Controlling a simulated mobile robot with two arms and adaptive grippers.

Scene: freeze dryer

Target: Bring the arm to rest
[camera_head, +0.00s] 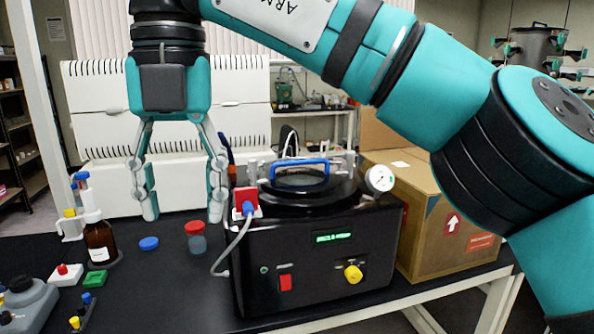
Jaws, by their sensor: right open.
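My right arm reaches across the top of the picture from the right. Its right gripper (182,214) hangs pointing down at the left of the freeze dryer, fingers spread and nothing between them. The freeze dryer (310,262) is a black box with a lit green display, a red switch and a yellow knob. Its round lid (300,186) with a blue handle sits on top, and a gauge (380,178) stands at its right. One fingertip is close to the red block (246,197) on the dryer's left side; I cannot tell whether they touch. My left gripper is not in view.
On the black bench (165,300) stand a brown bottle (101,240), a small jar with a red lid (196,238), a blue cap (149,243) and several small items at the left. A cardboard box (440,220) stands right of the dryer. White equipment (95,110) stands behind.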

